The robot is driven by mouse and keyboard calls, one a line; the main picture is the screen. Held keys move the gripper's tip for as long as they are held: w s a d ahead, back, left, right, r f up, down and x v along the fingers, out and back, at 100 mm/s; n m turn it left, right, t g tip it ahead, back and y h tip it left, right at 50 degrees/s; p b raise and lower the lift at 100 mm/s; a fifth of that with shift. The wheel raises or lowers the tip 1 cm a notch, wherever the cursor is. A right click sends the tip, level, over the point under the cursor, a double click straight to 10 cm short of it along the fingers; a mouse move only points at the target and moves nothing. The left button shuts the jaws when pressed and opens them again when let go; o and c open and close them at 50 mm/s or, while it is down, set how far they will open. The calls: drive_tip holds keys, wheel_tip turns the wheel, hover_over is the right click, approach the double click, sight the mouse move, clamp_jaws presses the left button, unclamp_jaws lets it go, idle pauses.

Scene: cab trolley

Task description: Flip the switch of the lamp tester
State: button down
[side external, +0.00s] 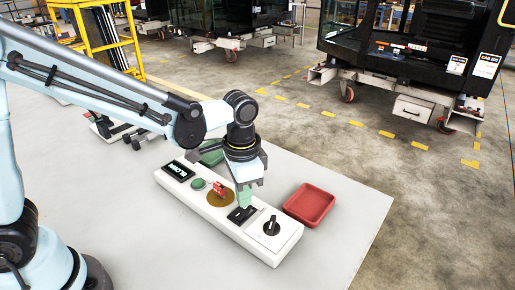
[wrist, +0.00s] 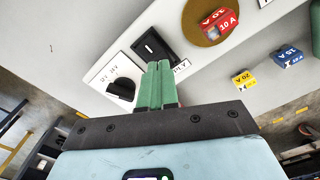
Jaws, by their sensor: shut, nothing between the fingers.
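The long white panel (side external: 213,207), which I take to be the lamp tester, lies on the table. Its black rectangular switch (side external: 241,214) sits in the right half, and it also shows in the wrist view (wrist: 147,47). A black rotary knob (side external: 271,227) is at the right end; it shows in the wrist view too (wrist: 121,90). My gripper (side external: 244,199) points down over the black switch, with its green fingers together and empty. In the wrist view the fingertips (wrist: 159,66) are beside the switch's edge. I cannot tell whether they touch it.
A red fuse (side external: 219,188) lies on the panel's brown disc (side external: 214,199). A green button (side external: 198,184) and a display (side external: 178,171) are further left. Blue (wrist: 287,56) and yellow fuses (wrist: 244,80) show nearby. Bare table lies in front.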

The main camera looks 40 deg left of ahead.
drive_tip(key=shift+f, duration=0.75)
idle(0.3)
drive_tip(key=shift+r, duration=3.55)
drive_tip(key=s+a+r+n+t, duration=0.2)
drive_tip(key=s+a+n+t, duration=0.4)
drive_tip(key=a, duration=0.5)
drive_tip(key=shift+s+a+t, duration=0.2)
drive_tip(key=shift+a+t, duration=0.2)
drive_tip(key=shift+t, duration=0.2)
